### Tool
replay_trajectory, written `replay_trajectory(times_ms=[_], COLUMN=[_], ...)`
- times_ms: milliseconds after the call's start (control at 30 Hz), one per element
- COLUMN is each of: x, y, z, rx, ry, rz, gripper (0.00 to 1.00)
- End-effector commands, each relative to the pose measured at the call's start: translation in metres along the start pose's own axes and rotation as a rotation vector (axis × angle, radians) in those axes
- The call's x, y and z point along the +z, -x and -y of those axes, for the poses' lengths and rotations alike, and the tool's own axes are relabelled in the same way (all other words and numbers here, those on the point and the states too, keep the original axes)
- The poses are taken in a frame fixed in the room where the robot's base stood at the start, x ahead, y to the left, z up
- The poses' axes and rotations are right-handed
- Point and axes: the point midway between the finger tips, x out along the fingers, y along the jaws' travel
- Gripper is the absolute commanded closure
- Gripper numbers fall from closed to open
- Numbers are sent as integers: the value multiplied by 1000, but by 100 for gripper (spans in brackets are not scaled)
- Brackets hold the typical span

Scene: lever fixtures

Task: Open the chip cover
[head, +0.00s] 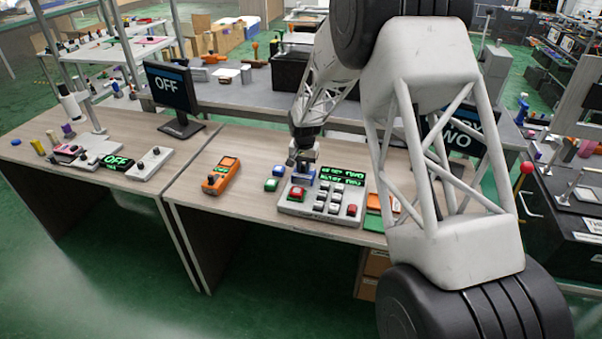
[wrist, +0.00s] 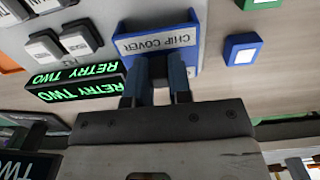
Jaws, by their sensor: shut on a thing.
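The blue chip cover (wrist: 160,42), with a pale label reading "CHIP COVER", shows upside down at the top middle of the wrist view. In the head view it is a small blue piece (head: 303,178) at the back left of the grey control box (head: 322,209). My gripper (wrist: 158,84) is shut on the cover's near edge, its two dark fingers close together there. In the head view my gripper (head: 303,168) points down over the cover. The exact grip is partly hidden by the fingers, and I cannot tell how far the cover is raised.
A green "RETRY TWO" display (head: 342,174) stands beside the cover, near my fingers. The box also bears several keys and red buttons (head: 352,210). A blue button box (head: 279,171) and a green one (head: 271,185) stand left. An orange meter (head: 221,176) lies farther left.

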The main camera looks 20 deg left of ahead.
Motion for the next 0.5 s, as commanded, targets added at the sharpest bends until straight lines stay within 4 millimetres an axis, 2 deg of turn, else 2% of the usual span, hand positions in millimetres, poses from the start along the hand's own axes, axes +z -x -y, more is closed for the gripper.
replay_trajectory(times_ms=[267,300,433,500], x=[-5,-5,-4,-4], y=[2,2,2,2], z=[0,0,0,0], rx=[-4,-4,-3,-3], ry=[0,0,0,0], rz=[-8,-9,-7,-6], gripper=[100,76,56,55])
